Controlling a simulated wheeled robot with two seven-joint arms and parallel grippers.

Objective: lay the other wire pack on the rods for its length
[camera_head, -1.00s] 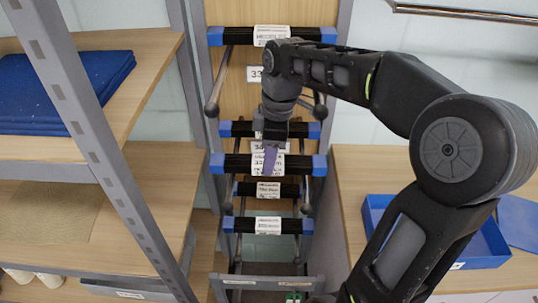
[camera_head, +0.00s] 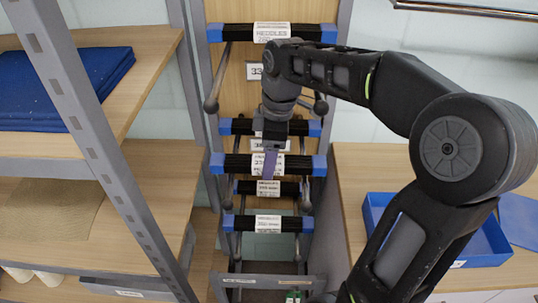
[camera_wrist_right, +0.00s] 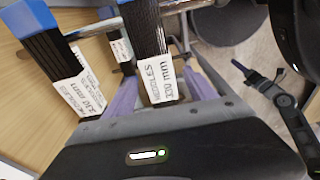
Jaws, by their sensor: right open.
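Several wire packs of black wires with blue ends and white labels lie crosswise in the rack, one at the top (camera_head: 240,33), one in the middle (camera_head: 236,164) and one lower (camera_head: 248,224). My right gripper (camera_head: 270,165) points down at the middle pack. In the right wrist view its purple fingers (camera_wrist_right: 160,92) are open, one on each side of a pack labelled heddles 330 mm (camera_wrist_right: 150,35). Another labelled pack (camera_wrist_right: 48,48) is left of it. A dark arm with a purple tip, apparently my left gripper (camera_wrist_right: 240,66), shows at right; its jaws are unclear.
Ball-ended rods (camera_head: 222,80) run along both sides of the rack. A shelf with folded blue cloth (camera_head: 65,85) and a grey post (camera_head: 85,120) stand at left. A blue bin (camera_head: 480,250) is on the wooden counter (camera_head: 365,170) at right.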

